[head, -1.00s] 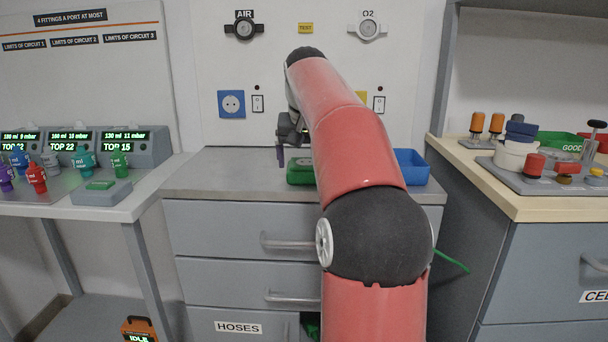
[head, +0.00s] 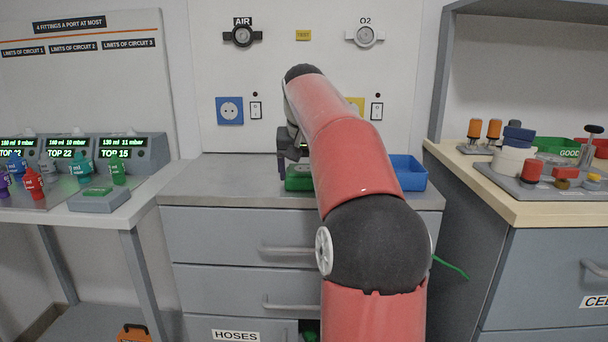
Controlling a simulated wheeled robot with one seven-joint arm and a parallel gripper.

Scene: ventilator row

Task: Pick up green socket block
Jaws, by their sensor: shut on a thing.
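The green socket block (head: 299,184) sits on the grey counter behind my arm, and its right part is hidden by the arm. My gripper (head: 291,160) is low over the counter at the block. My gripper is shut on the green block, though the contact itself is small and partly hidden. The block looks level and at counter height; I cannot tell any gap beneath it.
A blue bin (head: 409,173) stands right of my arm on the counter (head: 225,180). A blue wall socket (head: 229,111) and a partly hidden yellow one (head: 356,104) are behind. Side tables hold coloured fittings (head: 81,169) on the left and a grey panel (head: 545,186) on the right.

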